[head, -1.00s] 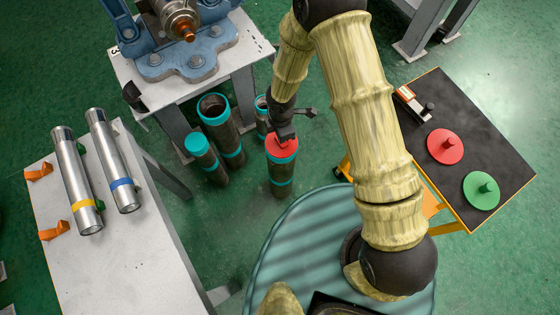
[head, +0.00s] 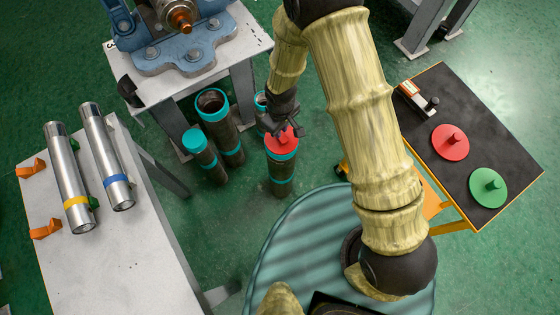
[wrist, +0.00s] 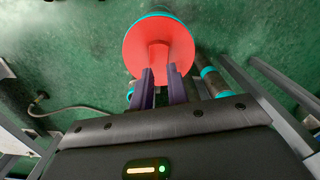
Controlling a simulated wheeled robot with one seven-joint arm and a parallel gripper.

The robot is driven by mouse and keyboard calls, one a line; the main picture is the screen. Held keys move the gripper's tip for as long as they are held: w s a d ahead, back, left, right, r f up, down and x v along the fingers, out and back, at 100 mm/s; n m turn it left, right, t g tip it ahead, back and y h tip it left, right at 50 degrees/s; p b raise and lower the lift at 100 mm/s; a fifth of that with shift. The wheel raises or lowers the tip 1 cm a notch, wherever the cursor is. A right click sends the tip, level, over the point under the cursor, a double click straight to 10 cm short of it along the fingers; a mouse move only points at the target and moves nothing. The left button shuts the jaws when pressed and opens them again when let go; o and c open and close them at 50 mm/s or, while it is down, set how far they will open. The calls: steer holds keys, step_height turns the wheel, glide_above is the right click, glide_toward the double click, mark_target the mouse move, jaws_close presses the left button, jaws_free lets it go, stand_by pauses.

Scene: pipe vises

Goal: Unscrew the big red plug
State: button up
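The big red plug (head: 283,144) sits on top of a dark upright pipe with teal bands (head: 281,180) standing on the floor. In the wrist view the red plug (wrist: 160,48) fills the upper middle as a round disc with a raised red handle. My gripper (head: 288,131) is directly over the plug in the head view. In the wrist view the purple fingers of my gripper (wrist: 161,80) lie on both sides of the handle, with red filling the gap between them. The plug's threads are hidden.
Several teal-topped pipes (head: 199,142) stand close left of the plugged pipe. A black table (head: 470,110) at right holds another red plug (head: 450,142), a green plug (head: 488,184) and a small tool (head: 415,98). A blue vise (head: 180,50) stands behind; a white bench (head: 120,240) is left.

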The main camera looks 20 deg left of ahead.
steer(key=m, duration=0.4)
steer(key=shift+m, duration=0.3)
steer(key=m, duration=0.3)
steer(key=shift+w, duration=0.1)
steer(key=m+p, duration=0.1)
steer(key=m, duration=0.4)
steer(key=shift+r+p, duration=0.15)
steer(key=shift+p, duration=0.15)
steer(key=shift+w+m, duration=0.1)
steer(key=shift+m, duration=0.6)
steer(key=shift+d+m+p, duration=0.1)
steer(key=shift+m+p, duration=0.45)
steer(key=shift+m, duration=0.55)
steer(key=shift+f, duration=0.2)
